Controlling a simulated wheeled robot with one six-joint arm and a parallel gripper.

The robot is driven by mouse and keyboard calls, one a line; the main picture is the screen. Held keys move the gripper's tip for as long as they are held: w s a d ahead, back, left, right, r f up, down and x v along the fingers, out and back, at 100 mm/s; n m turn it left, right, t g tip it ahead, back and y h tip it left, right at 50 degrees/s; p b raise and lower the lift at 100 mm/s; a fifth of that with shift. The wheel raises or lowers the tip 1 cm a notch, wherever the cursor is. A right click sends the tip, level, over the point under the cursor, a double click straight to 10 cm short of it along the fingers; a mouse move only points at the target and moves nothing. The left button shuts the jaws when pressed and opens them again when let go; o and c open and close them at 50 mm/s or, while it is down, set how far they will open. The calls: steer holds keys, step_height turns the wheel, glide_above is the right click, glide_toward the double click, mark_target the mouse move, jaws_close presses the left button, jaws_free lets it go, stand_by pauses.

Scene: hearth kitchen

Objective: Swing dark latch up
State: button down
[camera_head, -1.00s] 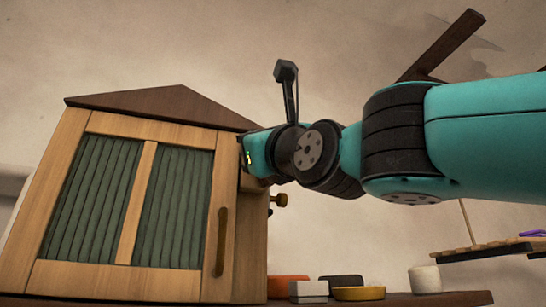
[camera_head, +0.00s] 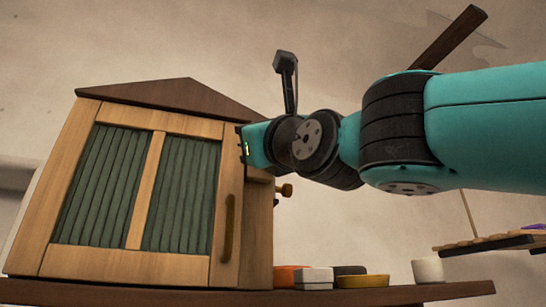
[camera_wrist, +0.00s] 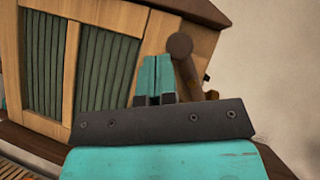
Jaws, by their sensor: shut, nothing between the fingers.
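A wooden cabinet (camera_head: 229,180) with green slatted panels, a brown door handle (camera_head: 228,228) and a dark roof stands at left, its door shut. In the wrist view a dark brown bar with a round end (camera_wrist: 181,46), seemingly the latch, slants down to the right at the cabinet's right side. My gripper (camera_head: 244,144) is at the upper right of the door front and hides that area in the head view. In the wrist view its teal fingers (camera_wrist: 155,64) are shut together, just left of the bar. I cannot tell whether they touch it.
A brown knob (camera_head: 285,190) sticks out on the cabinet's right side. On the shelf (camera_head: 180,296) right of the cabinet stand a white box (camera_head: 314,278), a yellow dish (camera_head: 363,281) and a white cup (camera_head: 428,270). A rack (camera_head: 490,243) is at far right.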

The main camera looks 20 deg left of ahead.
steer(key=s+d+f+b, duration=0.3)
steer(key=s+f+b, duration=0.4)
steer(key=f+b, duration=0.1)
steer(key=shift+s+d+h, duration=0.25)
steer(key=shift+s+h, duration=0.05)
steer(key=shift+s, duration=0.05)
steer(key=shift+f, duration=0.15)
steer(key=w+d+f+n+g+h, duration=0.25)
steer(key=f+n, duration=0.25)
steer(key=f, duration=0.5)
steer(key=w+d+f+n+g+h, duration=0.1)
steer(key=w+d+f+n+h, duration=0.3)
steer(key=f, duration=0.7)
steer(key=w+d+f+n+g+h, duration=0.25)
steer(key=f+n, duration=0.25)
steer(key=f, duration=0.5)
steer(key=s+d+f+n+g+h, duration=0.3)
steer(key=s+d+f+n, duration=0.3)
steer(key=d+f, duration=0.3)
steer(key=s+d+f+n+g+h, duration=0.3)
steer(key=s+d+f+n+g, duration=0.2)
steer(key=f, duration=0.9)
steer(key=s+d+n, duration=0.1)
steer(key=s+d, duration=0.2)
steer(key=shift+d+f, duration=0.25)
steer(key=shift+d, duration=0.15)
